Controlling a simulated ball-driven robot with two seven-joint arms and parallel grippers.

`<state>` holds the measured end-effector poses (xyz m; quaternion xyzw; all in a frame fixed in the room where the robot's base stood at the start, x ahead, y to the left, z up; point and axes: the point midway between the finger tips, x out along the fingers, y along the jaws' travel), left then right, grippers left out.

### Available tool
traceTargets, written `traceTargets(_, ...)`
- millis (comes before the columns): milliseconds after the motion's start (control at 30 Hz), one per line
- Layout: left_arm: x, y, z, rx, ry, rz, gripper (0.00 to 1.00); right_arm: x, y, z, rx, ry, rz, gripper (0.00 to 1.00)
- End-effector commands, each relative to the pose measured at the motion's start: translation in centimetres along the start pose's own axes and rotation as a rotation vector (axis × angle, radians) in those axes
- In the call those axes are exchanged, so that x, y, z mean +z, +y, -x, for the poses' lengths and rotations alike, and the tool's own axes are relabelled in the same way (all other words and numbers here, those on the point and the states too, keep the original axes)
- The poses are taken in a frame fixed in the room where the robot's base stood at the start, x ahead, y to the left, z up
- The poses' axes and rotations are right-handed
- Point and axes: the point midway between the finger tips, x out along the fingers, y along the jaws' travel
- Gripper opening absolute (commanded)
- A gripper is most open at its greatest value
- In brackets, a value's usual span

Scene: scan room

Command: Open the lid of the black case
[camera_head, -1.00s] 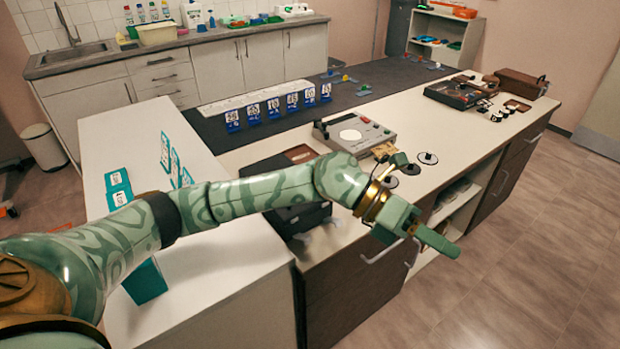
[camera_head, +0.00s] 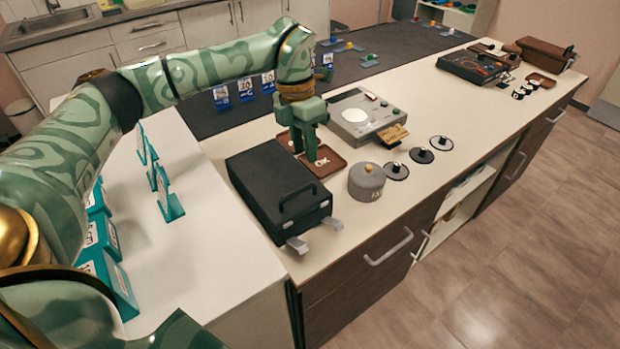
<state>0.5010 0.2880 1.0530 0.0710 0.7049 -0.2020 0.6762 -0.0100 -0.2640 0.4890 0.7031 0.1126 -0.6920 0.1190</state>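The black case (camera_head: 262,176) lies on the pale counter near its front left end, with its lid down. A black handle (camera_head: 300,197) is on the case's near side. My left gripper (camera_head: 304,154) points down above the brown tray marked OK, behind and right of the case. Its two fingers look apart with a narrow gap, nothing seen between them, and it appears clear of the case. My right gripper is not in view.
A grey lidded pot (camera_head: 366,182) stands close right of the case. The brown tray (camera_head: 330,164) and a grey device (camera_head: 362,116) are behind it. Several black discs (camera_head: 421,155) lie to the right. Teal stands (camera_head: 170,203) occupy the white table at left.

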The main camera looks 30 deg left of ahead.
Motion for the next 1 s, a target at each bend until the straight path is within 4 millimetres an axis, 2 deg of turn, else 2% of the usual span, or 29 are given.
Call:
traceTargets(33, -0.1, 0.1, -1.8, -0.002, 0.006, 0.001, 0.33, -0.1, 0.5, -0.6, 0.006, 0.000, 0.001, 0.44)
traceTargets(100, -0.1, 0.1, -3.5, -0.002, 0.005, 0.002, 0.33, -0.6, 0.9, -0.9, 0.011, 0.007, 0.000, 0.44)
traceTargets(300, 0.0, 0.1, -7.0, -0.001, 0.002, 0.001, 0.33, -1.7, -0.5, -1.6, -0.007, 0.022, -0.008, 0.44)
traceTargets(500, 0.0, 0.0, -8.3, -0.001, -0.001, 0.001, 0.33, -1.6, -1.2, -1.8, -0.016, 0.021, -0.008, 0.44)
traceTargets(767, 0.0, 0.0, -8.4, 0.000, -0.001, 0.001, 0.33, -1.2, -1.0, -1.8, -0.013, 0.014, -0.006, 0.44)
traceTargets(900, 0.0, 0.0, -8.4, 0.000, -0.001, 0.001, 0.00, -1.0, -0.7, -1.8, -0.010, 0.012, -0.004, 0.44)
traceTargets(1000, 0.0, 0.0, -8.4, 0.000, -0.001, 0.001, 0.00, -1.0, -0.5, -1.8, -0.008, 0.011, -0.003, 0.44)
